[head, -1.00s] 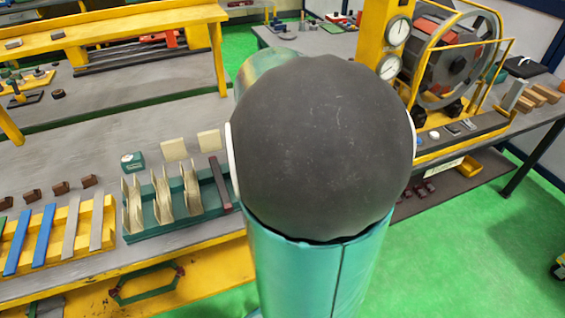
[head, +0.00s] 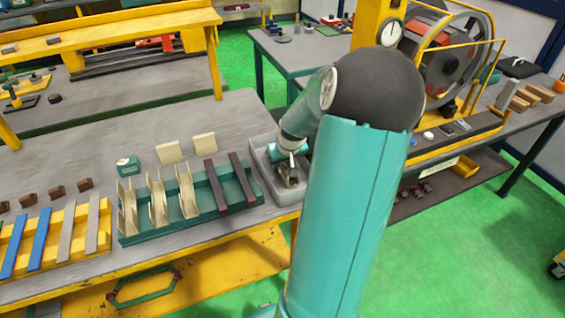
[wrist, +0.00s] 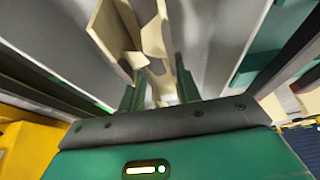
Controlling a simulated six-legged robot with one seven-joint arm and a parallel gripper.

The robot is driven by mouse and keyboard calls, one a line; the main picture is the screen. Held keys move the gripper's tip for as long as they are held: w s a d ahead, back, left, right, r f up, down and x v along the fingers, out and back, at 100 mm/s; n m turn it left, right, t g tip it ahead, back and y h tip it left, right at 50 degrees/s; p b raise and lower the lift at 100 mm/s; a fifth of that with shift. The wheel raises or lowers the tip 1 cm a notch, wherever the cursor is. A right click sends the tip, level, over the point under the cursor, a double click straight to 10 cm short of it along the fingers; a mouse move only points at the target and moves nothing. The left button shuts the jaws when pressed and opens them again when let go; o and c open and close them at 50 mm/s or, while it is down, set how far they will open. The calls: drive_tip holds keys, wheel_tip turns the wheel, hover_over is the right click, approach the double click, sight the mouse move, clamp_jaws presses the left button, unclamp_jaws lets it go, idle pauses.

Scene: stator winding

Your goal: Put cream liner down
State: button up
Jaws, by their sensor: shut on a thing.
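My gripper (head: 291,173) is over a shallow grey tray (head: 262,172) at the right end of the bench in the head view. The wrist view shows its two green fingers (wrist: 160,92) shut on a folded cream liner (wrist: 156,45), whose flaps stick out beyond the fingertips. Three more cream liners (head: 158,200) stand upright in the left part of a green rack (head: 217,207), left of the tray. In the head view the held liner is too small to make out clearly, and I cannot tell whether it touches the tray floor.
Two dark red bars (head: 243,180) lie in the rack's right part. Two flat cream pieces (head: 168,152) and a small green box (head: 129,165) lie behind it. A yellow rack (head: 15,238) with blue and grey strips is at the left. My arm hides the tray's right side.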

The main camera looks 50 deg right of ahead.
drive_tip(key=shift+f, duration=0.15)
drive_tip(key=shift+f, duration=0.1)
drive_tip(key=o, duration=0.8)
drive_tip(key=shift+c, duration=0.2)
drive_tip(key=v, duration=1.2)
drive_tip(key=shift+a, duration=0.1)
